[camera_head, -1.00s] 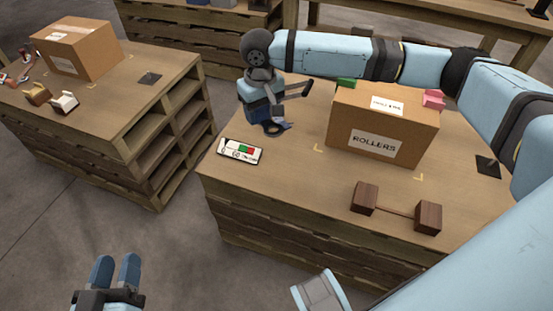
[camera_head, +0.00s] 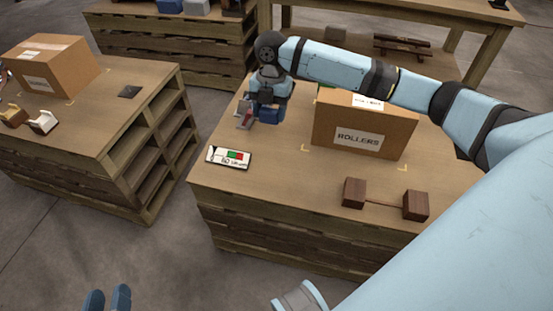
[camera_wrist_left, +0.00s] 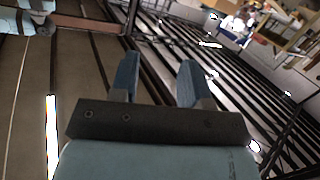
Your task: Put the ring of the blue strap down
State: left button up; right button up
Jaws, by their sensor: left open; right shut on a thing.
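My right gripper (camera_head: 258,115) is over the far left part of the near table, left of the rollers box, with its arm reaching in from the right. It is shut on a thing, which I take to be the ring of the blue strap. A blue part (camera_head: 270,114) and a grey-and-reddish part (camera_head: 245,115) show at the gripper, low over the tabletop; I cannot tell strap from finger there, nor whether it touches the table. My left gripper (camera_head: 108,298) is open and empty at the bottom left, off the table; its two blue fingers stand apart in the left wrist view (camera_wrist_left: 156,80).
The rollers box (camera_head: 362,136) stands right of my right gripper. A white card (camera_head: 229,157) with green and red marks lies in front of it. A wooden block-ended holder (camera_head: 384,203) is near the front edge. A second table (camera_head: 110,110) with a box (camera_head: 55,66) is left.

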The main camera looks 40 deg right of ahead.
jog(key=n, duration=0.1)
jog(key=d+n, duration=0.1)
jog(key=n, duration=0.2)
jog(key=shift+s+d+f+g, duration=0.1)
jog(key=shift+s+d+g, duration=0.1)
jog(key=shift+d+g, duration=0.15)
jog(key=b, duration=0.4)
send_over(278, 167)
notch_tip(278, 167, down, 12)
jog(key=f, duration=0.1)
jog(key=shift+w+d+f+n+b, duration=0.15)
jog(key=shift+f+n+b, duration=0.1)
jog(key=shift+f, duration=0.3)
jog(key=shift+w+a+f+n+b, duration=0.1)
jog(key=shift+w+f+n+b, duration=0.1)
jog(key=shift+f, duration=0.35)
notch_tip(278, 167, down, 5)
jog(key=shift+b, duration=0.9)
pick_arm(q)
jog(key=d+r+h, duration=0.1)
jog(key=d+r+t+h, duration=0.1)
jog(key=r, duration=0.1)
jog(key=shift+w+d+r+t+h, duration=0.15)
jog(key=shift+d+r+t+h, duration=0.15)
jog(key=shift+h, duration=0.1)
pick_arm(e)
jog(key=shift+r, duration=0.1)
jog(key=shift+s, duration=0.1)
jog(key=o, duration=1)
